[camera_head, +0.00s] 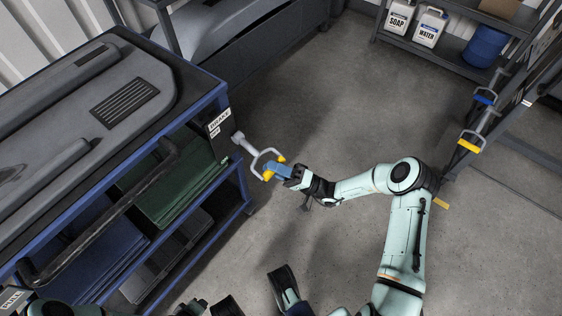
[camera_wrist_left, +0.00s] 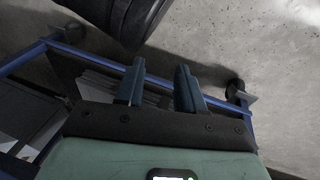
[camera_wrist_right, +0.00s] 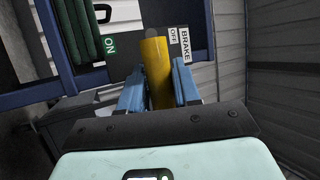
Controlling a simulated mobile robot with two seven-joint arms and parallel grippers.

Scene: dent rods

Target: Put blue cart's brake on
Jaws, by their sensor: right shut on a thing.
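The blue cart (camera_head: 222,98) stands at the left of the head view, with a dark panel on top. Its BRAKE plate (camera_head: 218,122) is at the near right corner. A grey lever with a yellow grip (camera_wrist_right: 155,65) sticks out there. My right gripper (camera_head: 281,170) is shut on the yellow grip, one blue finger on each side. In the right wrist view the lever overlaps the plate close to the OFF label (camera_wrist_right: 173,36), with the ON label (camera_wrist_right: 110,43) farther left. My left gripper (camera_wrist_left: 158,78) is open and empty in the left wrist view, above a blue frame.
The cart's shelves hold green bins (camera_head: 172,185) and blue bins (camera_head: 95,250). A dark push handle (camera_head: 105,215) runs along the cart's near side. A shelf with soap and water jugs (camera_head: 430,27) is at the back right. Another yellow-gripped handle (camera_head: 469,146) is at right. Floor between is clear.

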